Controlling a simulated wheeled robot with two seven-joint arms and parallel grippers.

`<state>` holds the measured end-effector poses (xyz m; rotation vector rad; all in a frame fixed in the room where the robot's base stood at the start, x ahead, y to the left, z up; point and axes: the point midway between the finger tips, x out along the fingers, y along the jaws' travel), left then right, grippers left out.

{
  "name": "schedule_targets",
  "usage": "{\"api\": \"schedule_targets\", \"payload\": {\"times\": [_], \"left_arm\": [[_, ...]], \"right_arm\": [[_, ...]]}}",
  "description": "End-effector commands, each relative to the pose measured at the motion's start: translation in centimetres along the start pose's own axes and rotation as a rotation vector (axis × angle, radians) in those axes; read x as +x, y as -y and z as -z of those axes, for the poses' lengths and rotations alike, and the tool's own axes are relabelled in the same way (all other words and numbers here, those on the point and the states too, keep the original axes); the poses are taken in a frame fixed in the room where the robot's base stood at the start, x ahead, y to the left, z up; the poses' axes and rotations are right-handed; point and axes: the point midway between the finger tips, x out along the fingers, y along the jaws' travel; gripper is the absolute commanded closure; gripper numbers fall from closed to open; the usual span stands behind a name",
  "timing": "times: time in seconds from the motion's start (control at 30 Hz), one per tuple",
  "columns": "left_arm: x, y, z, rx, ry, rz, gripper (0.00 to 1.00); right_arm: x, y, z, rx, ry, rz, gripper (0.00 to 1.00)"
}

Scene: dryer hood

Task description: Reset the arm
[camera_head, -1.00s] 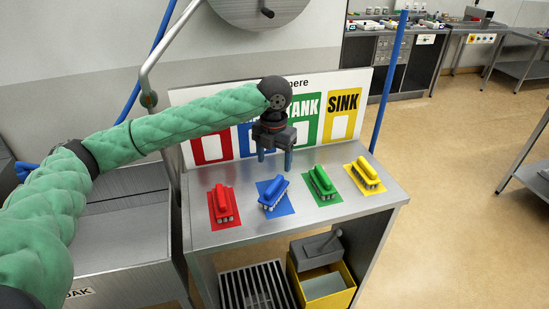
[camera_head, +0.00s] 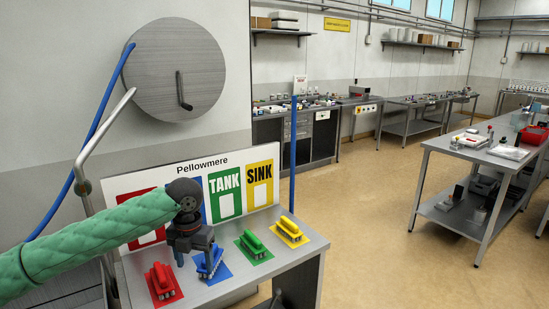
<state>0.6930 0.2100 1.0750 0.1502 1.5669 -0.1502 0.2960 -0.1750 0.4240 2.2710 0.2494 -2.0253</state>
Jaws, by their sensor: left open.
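My left arm comes in from the left in a green quilted sleeve. Its left gripper (camera_head: 194,262) points down over the steel table (camera_head: 300,258), open, with its fingers apart. The gripper overlaps the blue brush (camera_head: 210,262) in the picture; I cannot tell whether they touch. A red brush (camera_head: 161,281), a green brush (camera_head: 252,243) and a yellow brush (camera_head: 290,228) lie on mats of their own colours. My right gripper is not in view.
A sign board (camera_head: 232,192) with coloured panels stands behind the brushes. A hose reel (camera_head: 175,70) hangs on the wall at left. A blue post (camera_head: 293,155) rises behind the table. A steel bench (camera_head: 475,147) stands at right, with open floor (camera_head: 375,220) between.

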Motion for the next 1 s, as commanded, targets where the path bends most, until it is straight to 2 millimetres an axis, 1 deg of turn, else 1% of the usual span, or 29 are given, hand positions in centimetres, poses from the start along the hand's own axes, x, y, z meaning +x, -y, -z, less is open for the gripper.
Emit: {"api": "schedule_targets", "payload": {"times": [0.03, 0.27, 0.47, 0.57, 0.67, 0.77, 1.0], "left_arm": [[0.2, 0.2, 0.0, -0.003, 0.001, 0.002, 0.33], [1.5, 1.4, 0.3, -0.049, 0.012, 0.014, 0.33], [3.0, 3.0, 0.7, -0.107, 0.028, 0.032, 0.33], [3.9, 3.9, 1.0, -0.145, 0.036, 0.045, 0.33], [5.2, 5.1, 1.4, -0.196, 0.045, 0.064, 0.33], [6.6, 6.8, 2.0, -0.266, 0.057, 0.091, 0.33], [10.3, 10.6, 4.0, -0.494, 0.080, 0.179, 0.33]], "right_arm": [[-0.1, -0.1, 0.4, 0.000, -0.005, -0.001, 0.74], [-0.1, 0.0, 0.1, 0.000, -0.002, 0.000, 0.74], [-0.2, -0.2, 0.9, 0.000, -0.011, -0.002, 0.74], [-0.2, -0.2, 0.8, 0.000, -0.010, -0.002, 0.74], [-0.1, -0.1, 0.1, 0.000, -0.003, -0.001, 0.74], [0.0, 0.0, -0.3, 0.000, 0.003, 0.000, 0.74], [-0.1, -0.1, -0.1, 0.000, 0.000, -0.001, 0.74]]}}
